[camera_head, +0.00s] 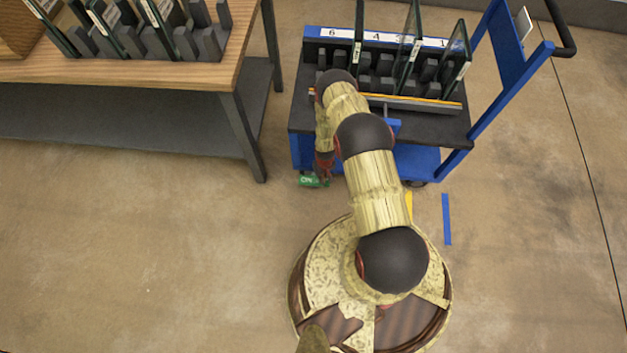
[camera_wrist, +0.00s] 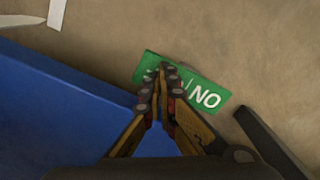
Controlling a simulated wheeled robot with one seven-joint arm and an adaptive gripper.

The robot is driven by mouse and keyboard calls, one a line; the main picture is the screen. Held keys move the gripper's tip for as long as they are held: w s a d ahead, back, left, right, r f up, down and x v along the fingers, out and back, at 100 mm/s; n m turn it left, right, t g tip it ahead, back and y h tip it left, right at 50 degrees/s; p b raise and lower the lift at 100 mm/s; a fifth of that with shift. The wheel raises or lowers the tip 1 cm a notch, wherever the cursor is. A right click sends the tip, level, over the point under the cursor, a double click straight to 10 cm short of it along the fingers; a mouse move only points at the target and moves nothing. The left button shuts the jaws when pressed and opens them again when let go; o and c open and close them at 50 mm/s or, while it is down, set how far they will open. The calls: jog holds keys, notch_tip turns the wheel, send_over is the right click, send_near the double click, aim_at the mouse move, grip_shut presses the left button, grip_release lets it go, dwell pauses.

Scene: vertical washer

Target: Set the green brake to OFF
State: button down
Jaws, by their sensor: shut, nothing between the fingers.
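The green brake (camera_head: 309,182) is a small green plate with white letters, low at the near left corner of the blue cart (camera_head: 301,152). In the wrist view the brake (camera_wrist: 207,97) lies at a slant, and its letters read like "NO" from this side. My gripper (camera_head: 324,171) points down right beside the brake. In the wrist view my gripper (camera_wrist: 167,70) is shut and empty, with its fingertips in front of the plate's left and middle part, hiding some of its surface. I cannot tell whether the tips touch it.
The cart carries glass panels (camera_head: 412,45) in black slotted holders and has a blue upright handle frame (camera_head: 512,55). A wooden table (camera_head: 150,72) with a grey lower shelf stands at left. Blue tape (camera_head: 446,219) marks the floor. Open floor lies at left front.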

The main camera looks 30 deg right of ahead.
jog(key=shift+f, duration=0.25)
jog(key=shift+r+p, duration=2.05)
jog(key=shift+r, duration=1.55)
